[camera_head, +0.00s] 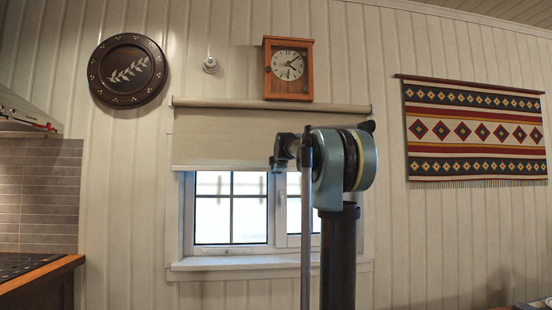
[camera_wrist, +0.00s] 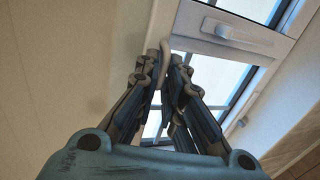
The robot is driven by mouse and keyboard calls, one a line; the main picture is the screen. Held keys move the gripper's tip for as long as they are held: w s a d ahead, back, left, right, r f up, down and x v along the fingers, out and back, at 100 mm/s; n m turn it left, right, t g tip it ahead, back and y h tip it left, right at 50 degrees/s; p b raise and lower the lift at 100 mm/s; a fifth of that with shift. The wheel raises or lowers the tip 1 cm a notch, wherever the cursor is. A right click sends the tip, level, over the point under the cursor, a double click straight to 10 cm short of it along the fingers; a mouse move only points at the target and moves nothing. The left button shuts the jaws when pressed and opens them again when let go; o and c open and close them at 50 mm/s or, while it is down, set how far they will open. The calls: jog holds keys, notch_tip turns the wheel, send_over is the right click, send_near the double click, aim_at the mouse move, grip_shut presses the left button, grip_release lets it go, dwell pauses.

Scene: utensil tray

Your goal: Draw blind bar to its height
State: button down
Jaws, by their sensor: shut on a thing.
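A beige roller blind (camera_head: 222,138) hangs part way down over the window. Its bottom bar (camera_head: 215,169) runs level across the top part of the panes. My gripper (camera_head: 279,156) is at the bar, right of the blind's middle, and my arm hides much of it. In the wrist view my gripper (camera_wrist: 165,62) has its fingertips close together on a thin pale piece, which I take as part of the blind bar. The bar's right part is hidden behind my arm in the head view.
The window (camera_head: 231,215) has a sill (camera_head: 225,263) below. A window handle (camera_wrist: 228,32) shows in the wrist view. A wooden clock (camera_head: 289,68) hangs above the blind, a dark plate (camera_head: 127,70) left, a woven hanging (camera_head: 475,132) right.

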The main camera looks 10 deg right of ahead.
notch_tip(320, 180, down, 39)
dwell(0.4)
jog(key=c, duration=1.8)
grip_release()
jog(key=shift+s, duration=0.1)
jog(key=shift+v, duration=5.9)
jog(key=shift+f, duration=0.1)
